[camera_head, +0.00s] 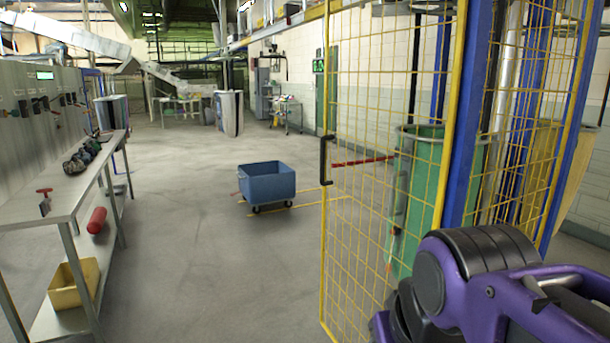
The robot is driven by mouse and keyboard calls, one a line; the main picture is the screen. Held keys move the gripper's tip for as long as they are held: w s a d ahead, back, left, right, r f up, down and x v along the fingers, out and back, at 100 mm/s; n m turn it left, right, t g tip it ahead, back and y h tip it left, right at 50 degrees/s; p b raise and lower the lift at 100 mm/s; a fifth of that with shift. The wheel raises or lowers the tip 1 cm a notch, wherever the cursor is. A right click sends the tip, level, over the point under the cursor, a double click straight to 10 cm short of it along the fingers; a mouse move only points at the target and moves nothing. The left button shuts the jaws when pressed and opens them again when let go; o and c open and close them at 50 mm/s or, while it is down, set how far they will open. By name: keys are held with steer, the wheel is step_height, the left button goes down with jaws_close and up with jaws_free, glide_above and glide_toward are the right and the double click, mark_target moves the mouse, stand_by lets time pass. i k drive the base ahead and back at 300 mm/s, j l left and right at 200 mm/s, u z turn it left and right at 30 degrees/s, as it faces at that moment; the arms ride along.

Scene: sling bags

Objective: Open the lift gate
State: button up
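The lift gate is a tall yellow wire-mesh panel (375,95) right of centre, reaching past the top of the camera view. A black pull handle (325,160) sits on its left upright, about mid-height. On the right the panel meets a yellow upright beside a blue post (468,120). I cannot tell whether the gate is fully closed or ajar. My purple and black arm shows at the lower right, in front of the gate's lower right part. My gripper does not show, so its opening and any contact with the handle are hidden.
A green bin (425,165) stands behind the mesh, with a red bar (362,161) beside it. A blue wheeled cart (267,183) stands on the floor left of the gate. A workbench (45,210) runs along the left.

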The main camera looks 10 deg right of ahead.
mark_target(456, 72)
steer(key=i+z, duration=0.35)
steer(key=i, duration=0.45)
steer(key=j+z, duration=0.1)
steer(key=j, duration=0.4)
steer(key=i+j, duration=0.1)
steer(key=j, duration=0.15)
steer(key=i+j+z, duration=0.15)
steer(key=j, duration=0.15)
steer(key=i+j, duration=0.1)
steer(key=j, duration=0.15)
steer(key=i+j+z, duration=0.35)
steer(key=i+j, duration=0.15)
steer(key=j, duration=0.25)
